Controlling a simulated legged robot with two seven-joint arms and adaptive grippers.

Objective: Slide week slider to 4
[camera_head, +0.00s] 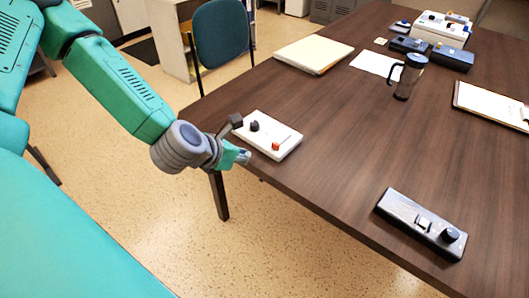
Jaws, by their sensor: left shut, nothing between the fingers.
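A white control box (267,136) lies near the left edge of the table, with a dark knob (254,126), a narrow slot and a red-orange button (275,146) on top. A dark grey box (421,224) near the front edge has a pale raised piece (423,223) and a black knob (450,235). I cannot read any markings, so which control is the week slider is unclear. My left gripper (240,148) is shut and empty at the near left side of the white box, partly overlapping it in view. Whether it touches is unclear. My right gripper is not in view.
A travel mug (409,77) stands farther back beside a paper sheet (377,64). A thick folder (314,54), a clipboard (490,104) and several devices lie at the back. A chair (221,35) stands at the left edge. The table (335,150) is clear between both boxes.

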